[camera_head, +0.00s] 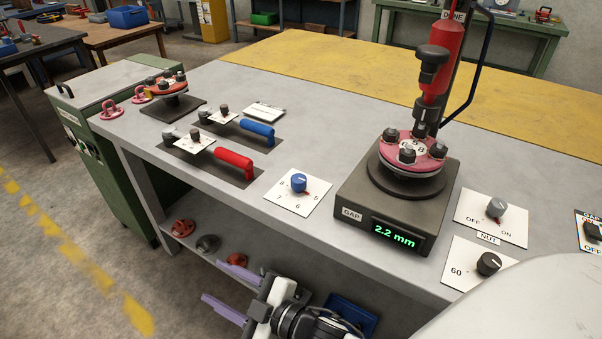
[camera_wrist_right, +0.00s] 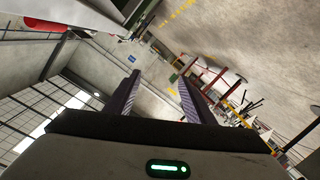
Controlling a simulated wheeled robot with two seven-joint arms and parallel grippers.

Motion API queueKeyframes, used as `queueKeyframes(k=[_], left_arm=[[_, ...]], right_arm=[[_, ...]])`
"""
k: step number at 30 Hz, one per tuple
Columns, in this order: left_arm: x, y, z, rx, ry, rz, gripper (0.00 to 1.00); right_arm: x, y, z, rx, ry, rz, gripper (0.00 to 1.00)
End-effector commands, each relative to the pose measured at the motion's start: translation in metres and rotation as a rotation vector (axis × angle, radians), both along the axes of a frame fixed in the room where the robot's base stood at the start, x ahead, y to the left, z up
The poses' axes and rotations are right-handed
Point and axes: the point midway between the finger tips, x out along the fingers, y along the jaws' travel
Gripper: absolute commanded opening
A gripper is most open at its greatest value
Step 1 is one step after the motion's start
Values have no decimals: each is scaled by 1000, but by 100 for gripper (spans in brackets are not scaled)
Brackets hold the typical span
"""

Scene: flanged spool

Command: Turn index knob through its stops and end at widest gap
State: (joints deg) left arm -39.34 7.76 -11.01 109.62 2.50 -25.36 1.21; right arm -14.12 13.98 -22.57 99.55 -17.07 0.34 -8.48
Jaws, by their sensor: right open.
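The index knob (camera_head: 298,183) is a blue knob on a white plate (camera_head: 286,203) printed with numbers around it. A small red pointer on it faces the lower right, toward the side of the 5 and 6. The gap display (camera_head: 395,233) reads 2.2 mm in green, on the front of a dark block. On the block a red-topped flanged spool (camera_head: 412,154) sits under a red spindle (camera_head: 441,75). My right gripper (camera_head: 222,283) is low in front of the bench, open and empty, well apart from the knob. Its purple fingers also show spread in the right wrist view (camera_wrist_right: 159,76). My left gripper is not in view.
Left of the knob lie a red-handled lever (camera_head: 233,158) and a blue-handled lever (camera_head: 257,131). The bench's front edge and a lower shelf (camera_head: 215,262) are near my right gripper.

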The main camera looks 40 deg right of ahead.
Motion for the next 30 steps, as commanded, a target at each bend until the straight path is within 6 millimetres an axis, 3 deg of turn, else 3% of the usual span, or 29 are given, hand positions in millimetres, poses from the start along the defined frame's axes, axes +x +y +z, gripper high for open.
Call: queueKeyframes(k=[1, 3, 6, 10, 14, 17, 20, 23, 26, 27, 30], left_arm=[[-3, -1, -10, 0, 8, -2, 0], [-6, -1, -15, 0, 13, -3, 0], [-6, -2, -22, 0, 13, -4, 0], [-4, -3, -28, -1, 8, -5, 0], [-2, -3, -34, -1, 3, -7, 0], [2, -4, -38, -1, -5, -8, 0], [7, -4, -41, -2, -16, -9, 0], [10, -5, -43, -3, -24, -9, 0], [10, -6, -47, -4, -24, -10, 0], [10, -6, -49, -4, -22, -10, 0], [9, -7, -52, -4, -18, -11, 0]], right_arm=[[25, 20, 31, -92, -182, 98, 49], [41, 49, 70, -221, -419, 233, 49], [47, 87, 110, -416, -742, 432, 49], [40, 117, 129, -691, -1123, 710, 49], [39, 111, 117, -986, -1427, 1021, 49], [51, 76, 101, -1218, -1579, 1288, 49], [73, 16, 93, -1446, -1636, 1581, 49], [96, -62, 102, -1640, -1579, 1877, 49], [110, -139, 128, -1771, -1437, 2130, 49], [112, -166, 140, 1775, 1349, -2178, 49], [111, -219, 168, 1740, 1143, -2222, 49]])
